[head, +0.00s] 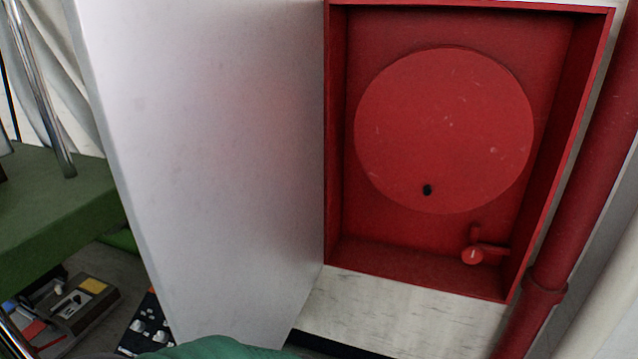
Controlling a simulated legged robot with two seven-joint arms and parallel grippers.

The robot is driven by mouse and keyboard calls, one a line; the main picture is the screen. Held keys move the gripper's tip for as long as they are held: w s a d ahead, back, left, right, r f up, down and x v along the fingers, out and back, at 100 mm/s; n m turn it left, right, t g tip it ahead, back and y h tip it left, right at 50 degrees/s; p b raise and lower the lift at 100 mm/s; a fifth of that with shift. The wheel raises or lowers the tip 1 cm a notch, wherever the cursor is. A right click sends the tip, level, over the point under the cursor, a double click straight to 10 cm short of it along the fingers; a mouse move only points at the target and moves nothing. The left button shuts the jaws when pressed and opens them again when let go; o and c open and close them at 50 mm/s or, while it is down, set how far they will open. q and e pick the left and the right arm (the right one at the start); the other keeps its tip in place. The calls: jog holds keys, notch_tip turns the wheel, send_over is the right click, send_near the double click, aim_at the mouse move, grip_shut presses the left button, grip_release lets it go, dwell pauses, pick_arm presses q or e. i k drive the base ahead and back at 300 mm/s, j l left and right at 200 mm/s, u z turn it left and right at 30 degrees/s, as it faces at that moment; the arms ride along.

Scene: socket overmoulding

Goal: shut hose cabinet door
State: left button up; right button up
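The hose cabinet (337,140) is an open red box on the wall, seen at the right of the head view. Inside it are a round red disc (445,125) with a small dark hole and a small red valve (473,255) at the bottom right. The cabinet door (210,160) is a large pale grey panel. It stands wide open, joined at the cabinet's left side and reaching out to the left and toward me. Neither of my grippers is in view.
A thick red pipe (575,220) runs down the wall right of the cabinet. At left is a green-topped surface (60,205) with a metal post (45,100). Several devices, including a grey one with a yellow patch (80,303), lie below it. A green rounded thing (215,348) shows at the bottom edge.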

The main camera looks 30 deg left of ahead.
aim_at(209, 114)
jog(key=k+j+z, duration=0.1)
jog(key=z, duration=0.3)
jog(key=k+j+z, duration=0.2)
jog(key=z, duration=0.25)
jog(key=k+j+z, duration=0.1)
jog(key=z, duration=0.3)
jog(key=k+z, duration=0.2)
jog(key=z, duration=0.2)
jog(key=k+z, duration=0.2)
jog(key=z, duration=0.25)
jog(key=k+j, duration=0.1)
jog(key=k, duration=0.2)
jog(key=k+j, duration=0.1)
jog(key=k, duration=0.2)
jog(key=j+u, duration=0.1)
jog(key=u, duration=0.35)
jog(key=k+j+u, duration=0.1)
jog(key=u, duration=0.3)
jog(key=j+u, duration=0.1)
jog(key=u, duration=0.35)
jog(key=j+u, duration=0.1)
jog(key=u, duration=0.35)
